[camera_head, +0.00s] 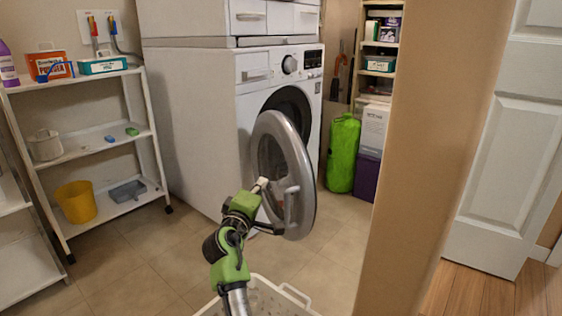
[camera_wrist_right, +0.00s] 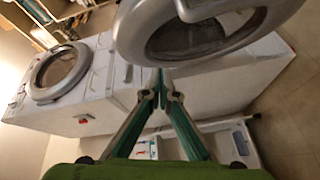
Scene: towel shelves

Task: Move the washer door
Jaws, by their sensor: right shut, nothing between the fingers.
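The white washer (camera_head: 205,125) stands at the middle left of the head view, with its round silver-rimmed door (camera_head: 308,172) swung open towards me. The dark drum opening (camera_head: 290,103) shows behind the door. In the right wrist view the door (camera_wrist_right: 240,42) fills the top middle, close beyond the fingers. My right gripper (camera_head: 263,185) is at the door's left side in the head view. Its fingers (camera_wrist_right: 161,78) come together at the tips with nothing between them. I cannot tell whether they touch the door. My left gripper is not in view.
A white laundry basket (camera_head: 265,297) stands on the floor below my right arm. A white shelf rack (camera_head: 98,151) is to the left, with a yellow bucket (camera_head: 76,202). A green bag (camera_head: 342,153) stands right of the washer. A tan wall edge (camera_head: 430,150) is nearer on the right.

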